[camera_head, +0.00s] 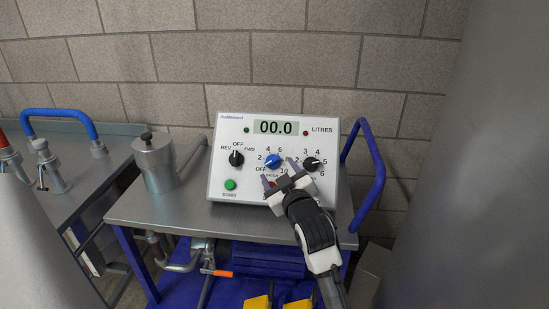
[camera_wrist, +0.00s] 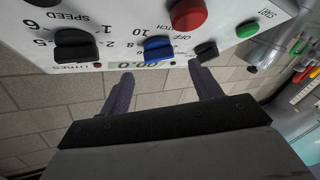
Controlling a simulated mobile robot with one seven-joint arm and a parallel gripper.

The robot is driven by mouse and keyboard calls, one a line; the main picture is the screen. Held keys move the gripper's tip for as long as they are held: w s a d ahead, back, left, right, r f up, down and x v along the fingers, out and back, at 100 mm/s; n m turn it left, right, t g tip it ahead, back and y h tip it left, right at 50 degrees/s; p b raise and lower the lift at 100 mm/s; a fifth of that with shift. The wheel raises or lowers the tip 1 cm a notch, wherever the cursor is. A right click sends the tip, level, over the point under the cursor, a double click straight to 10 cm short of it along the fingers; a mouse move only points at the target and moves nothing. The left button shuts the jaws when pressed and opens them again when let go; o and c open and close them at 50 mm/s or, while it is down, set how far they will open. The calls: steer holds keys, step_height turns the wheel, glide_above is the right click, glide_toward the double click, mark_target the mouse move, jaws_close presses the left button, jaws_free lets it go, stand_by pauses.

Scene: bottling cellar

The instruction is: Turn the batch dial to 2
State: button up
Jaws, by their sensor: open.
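The batch dial is a blue knob (camera_head: 273,161) in the middle of a white control box (camera_head: 222,135), ringed by OFF and even numbers. I cannot tell clearly which mark it points to. In the wrist view the blue knob (camera_wrist: 158,50) lies just beyond and between my two fingertips. My gripper (camera_head: 279,172) is open and empty in front of the panel, its fingers either side of the knob's lower right. It also shows in the wrist view (camera_wrist: 161,72). I cannot tell whether a finger touches the knob. The gripper hides part of the dial's lower markings.
A black REV/OFF/FWD knob (camera_head: 236,158) is left of the dial, a black speed knob (camera_head: 311,163) right. A green start button (camera_head: 230,184) and red button (camera_wrist: 188,14) sit below. The display (camera_head: 276,127) reads 00.0. A metal pot (camera_head: 156,165) stands left on the cart.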

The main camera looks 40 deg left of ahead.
mark_target(273, 161)
steer(key=p+x, duration=0.1)
steer(key=x, duration=0.4)
steer(key=c, duration=1)
steer(key=shift+m+t, duration=0.3)
